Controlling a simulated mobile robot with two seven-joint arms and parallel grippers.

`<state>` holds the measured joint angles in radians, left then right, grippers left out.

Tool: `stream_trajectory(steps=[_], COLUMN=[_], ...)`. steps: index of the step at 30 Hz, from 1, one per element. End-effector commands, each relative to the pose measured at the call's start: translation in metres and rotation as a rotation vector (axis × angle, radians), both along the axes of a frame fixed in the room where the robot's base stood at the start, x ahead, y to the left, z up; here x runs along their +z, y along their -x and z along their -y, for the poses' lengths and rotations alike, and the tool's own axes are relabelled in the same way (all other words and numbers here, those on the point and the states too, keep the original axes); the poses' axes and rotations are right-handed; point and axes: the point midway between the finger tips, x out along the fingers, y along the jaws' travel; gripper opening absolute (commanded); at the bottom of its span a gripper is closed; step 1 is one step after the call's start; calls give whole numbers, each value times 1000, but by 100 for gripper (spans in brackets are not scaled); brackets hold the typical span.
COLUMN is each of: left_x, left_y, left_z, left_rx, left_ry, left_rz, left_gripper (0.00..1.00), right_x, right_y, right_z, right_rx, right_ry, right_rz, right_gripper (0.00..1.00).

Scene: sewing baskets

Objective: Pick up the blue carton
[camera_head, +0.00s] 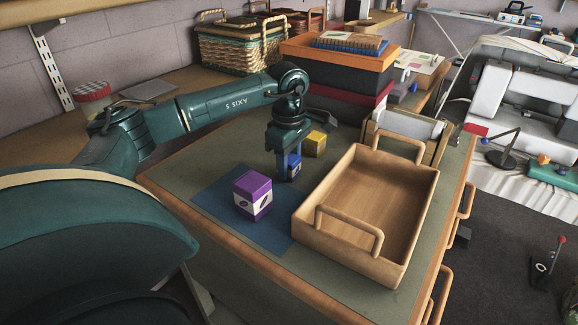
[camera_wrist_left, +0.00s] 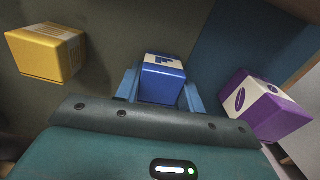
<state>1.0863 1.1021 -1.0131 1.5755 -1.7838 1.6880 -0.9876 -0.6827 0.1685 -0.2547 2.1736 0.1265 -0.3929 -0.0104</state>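The blue carton (camera_head: 294,165) is a small box with a pale patterned top. It is partly hidden by my left gripper (camera_head: 287,172) in the head view. In the left wrist view the blue carton (camera_wrist_left: 162,80) sits between the two blue fingers of my left gripper (camera_wrist_left: 162,88), one on each side. The fingers are very close to its sides; I cannot tell whether they press on it. The carton appears at table height, just behind the blue mat. My right gripper is in neither view.
A purple carton (camera_head: 253,194) stands on the blue mat (camera_head: 215,200). A yellow carton (camera_head: 315,144) stands just behind the gripper. An empty wooden tray (camera_head: 385,205) with handles takes up the table's right side. Stacked boxes (camera_head: 340,70) and a wicker basket (camera_head: 240,48) stand behind.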

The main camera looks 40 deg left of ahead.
Motion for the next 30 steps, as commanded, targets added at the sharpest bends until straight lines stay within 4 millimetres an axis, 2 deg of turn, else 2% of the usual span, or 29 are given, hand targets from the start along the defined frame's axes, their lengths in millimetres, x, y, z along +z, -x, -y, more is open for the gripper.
stream_trajectory(steps=[1, 8, 17, 20, 30], left_x=[0, 0, 6, 20, 85], left_y=[0, 0, -1, -1, -1], left_z=[0, 0, 0, 0, 1], left_rx=[0, 0, 0, -1, -1], left_ry=[0, 0, 1, 1, 2], left_rz=[0, 0, 2, 5, 4], left_gripper=[34, 15, 15, 15, 15], right_x=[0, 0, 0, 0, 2], right_y=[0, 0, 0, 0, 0], right_z=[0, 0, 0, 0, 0], right_rx=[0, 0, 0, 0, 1], right_ry=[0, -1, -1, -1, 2], right_rz=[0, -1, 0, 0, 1], right_gripper=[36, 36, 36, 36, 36])
